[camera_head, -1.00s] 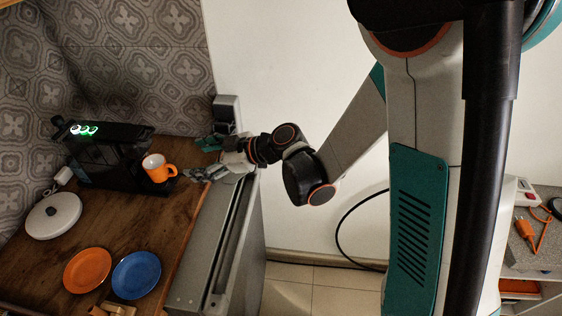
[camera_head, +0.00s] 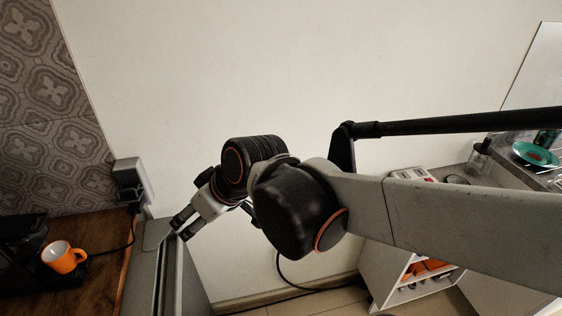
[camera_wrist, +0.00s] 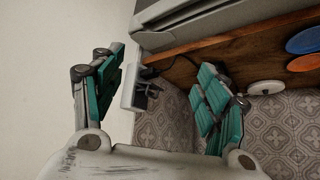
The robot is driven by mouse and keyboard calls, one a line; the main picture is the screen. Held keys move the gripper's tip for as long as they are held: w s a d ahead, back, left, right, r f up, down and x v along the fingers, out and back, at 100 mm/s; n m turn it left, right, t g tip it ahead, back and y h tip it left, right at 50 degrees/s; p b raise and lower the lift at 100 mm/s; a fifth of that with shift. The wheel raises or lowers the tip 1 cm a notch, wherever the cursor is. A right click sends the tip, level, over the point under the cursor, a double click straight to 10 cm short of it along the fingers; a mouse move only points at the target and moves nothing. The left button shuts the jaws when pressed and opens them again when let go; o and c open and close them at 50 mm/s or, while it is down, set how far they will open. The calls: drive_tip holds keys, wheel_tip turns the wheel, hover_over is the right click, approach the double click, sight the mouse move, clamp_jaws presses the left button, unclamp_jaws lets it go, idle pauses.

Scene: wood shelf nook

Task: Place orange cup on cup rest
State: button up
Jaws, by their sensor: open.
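The orange cup (camera_head: 64,257) stands upright at the lower left of the head view, its handle toward the right. It is on or just over the dark base at the front of the black coffee machine (camera_head: 20,240); the cup rest under it is mostly hidden, so I cannot tell exact contact. My gripper (camera_head: 178,230) is to the right of the cup, clear of it, above the grey appliance edge. In the wrist view my gripper (camera_wrist: 163,95) has its teal fingers spread wide with nothing between them. The cup does not show in the wrist view.
A grey appliance (camera_head: 150,270) borders the wooden counter (camera_head: 105,235). A grey box (camera_head: 130,180) with a cable is at the wall. The wrist view shows a blue plate (camera_wrist: 305,40), an orange plate (camera_wrist: 306,63) and a white round object (camera_wrist: 266,87). Free space lies right of the appliance.

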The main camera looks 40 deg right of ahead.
drive_tip(key=s+d+m+h, duration=0.3)
drive_tip(key=s+d+m, duration=0.1)
drive_tip(key=s+d, duration=0.2)
drive_tip(key=shift+s+d+r, duration=0.4)
drive_tip(key=shift+d, duration=0.2)
drive_tip(key=shift+a, duration=0.1)
idle(0.8)
